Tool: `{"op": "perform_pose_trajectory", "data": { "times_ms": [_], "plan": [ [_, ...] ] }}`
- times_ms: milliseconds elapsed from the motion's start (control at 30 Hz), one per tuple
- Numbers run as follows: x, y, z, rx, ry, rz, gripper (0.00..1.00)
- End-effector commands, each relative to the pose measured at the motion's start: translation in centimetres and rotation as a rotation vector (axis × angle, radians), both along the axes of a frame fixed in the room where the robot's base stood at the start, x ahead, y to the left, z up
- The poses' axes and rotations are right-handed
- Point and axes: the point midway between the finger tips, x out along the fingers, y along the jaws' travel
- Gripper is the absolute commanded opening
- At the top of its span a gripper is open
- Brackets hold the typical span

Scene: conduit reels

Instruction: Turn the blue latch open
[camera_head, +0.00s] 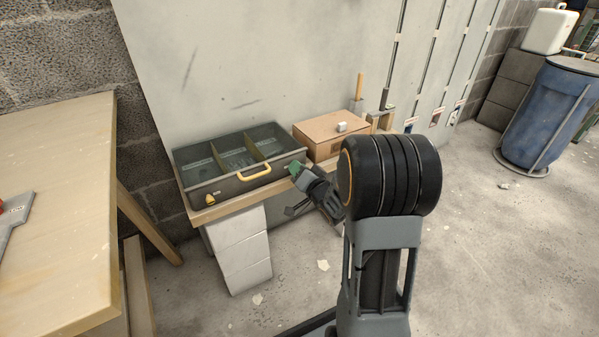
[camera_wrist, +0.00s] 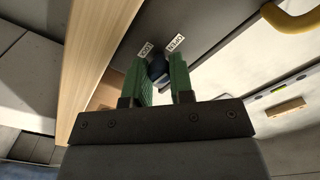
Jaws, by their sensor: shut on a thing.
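The blue latch (camera_wrist: 157,67) is a small dark blue knob on the grey front of a case, seen in the wrist view between two white labels. The right label (camera_wrist: 175,43) seems to read OPEN and the left one (camera_wrist: 145,50) LOCK. My gripper (camera_wrist: 160,72) has its green fingers shut on the latch, one on each side; they hide much of it, so I cannot tell its turn. In the head view my gripper (camera_head: 295,170) is at the right end of the grey case's front (camera_head: 235,184), and the latch is hidden there.
The case has a yellow handle (camera_head: 254,172), a yellow latch (camera_head: 210,198) at front left and several compartments. It stands on a wooden-topped bench (camera_head: 222,210). A cardboard box (camera_head: 322,134) with a small white block (camera_head: 341,127) is beside it. A wooden table (camera_head: 60,210) is at left.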

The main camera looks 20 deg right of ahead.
Motion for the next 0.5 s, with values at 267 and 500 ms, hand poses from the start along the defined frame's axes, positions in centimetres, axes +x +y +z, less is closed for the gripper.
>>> {"op": "perform_pose_trajectory", "data": {
  "times_ms": [267, 500],
  "plan": [
    [-0.02, 0.0, -0.11, -0.081, -0.008, 0.0, 0.0],
    [-0.03, 0.0, -0.08, -0.098, -0.009, 0.001, 0.0]
  ]
}}
